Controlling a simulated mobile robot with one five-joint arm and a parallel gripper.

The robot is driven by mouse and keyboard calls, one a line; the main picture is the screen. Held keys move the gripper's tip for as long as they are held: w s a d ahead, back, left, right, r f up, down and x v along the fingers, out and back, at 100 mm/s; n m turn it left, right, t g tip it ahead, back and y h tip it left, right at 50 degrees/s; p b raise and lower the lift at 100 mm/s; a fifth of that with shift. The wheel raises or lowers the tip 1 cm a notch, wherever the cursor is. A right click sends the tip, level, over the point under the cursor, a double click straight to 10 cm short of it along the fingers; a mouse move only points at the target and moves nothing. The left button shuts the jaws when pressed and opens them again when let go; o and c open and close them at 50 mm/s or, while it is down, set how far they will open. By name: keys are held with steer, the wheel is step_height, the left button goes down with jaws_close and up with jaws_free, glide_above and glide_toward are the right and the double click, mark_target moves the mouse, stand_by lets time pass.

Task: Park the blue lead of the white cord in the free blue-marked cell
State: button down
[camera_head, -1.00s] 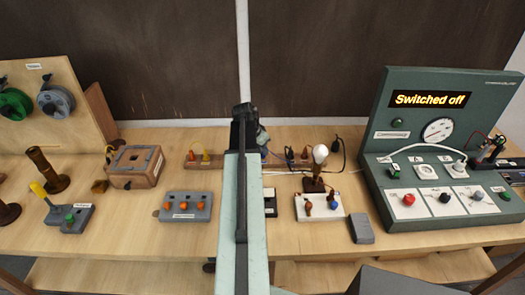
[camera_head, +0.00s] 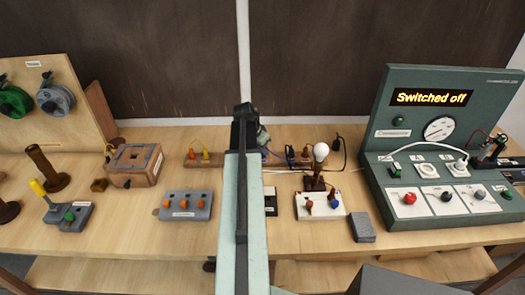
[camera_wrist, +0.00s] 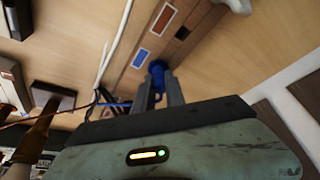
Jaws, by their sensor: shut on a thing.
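In the wrist view my gripper (camera_wrist: 158,88) is shut on a blue plug-like end (camera_wrist: 157,68), which I take to be the blue lead. A wooden rack (camera_wrist: 182,33) lies just beyond it, with a blue mark (camera_wrist: 141,58) and an orange-red mark (camera_wrist: 164,20). The blue end is close to the blue mark; I cannot tell whether it touches the rack. A white cord (camera_wrist: 115,42) runs up beside the rack on the left. In the head view my arm hides the fingertips and the held end.
The lamp bulb (camera_head: 320,152) stands right of my arm, behind a white terminal block (camera_head: 321,212). A grey block (camera_head: 362,228) lies beside it. The green console (camera_head: 440,150) reads "Switched off". A grey terminal block (camera_head: 186,205) and a wooden box (camera_head: 134,165) are left.

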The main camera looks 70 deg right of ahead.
steer(key=shift+f, duration=0.15)
steer(key=c, duration=1.3)
jaws_free()
steer(key=p+v, duration=0.7)
steer(key=v, duration=0.1)
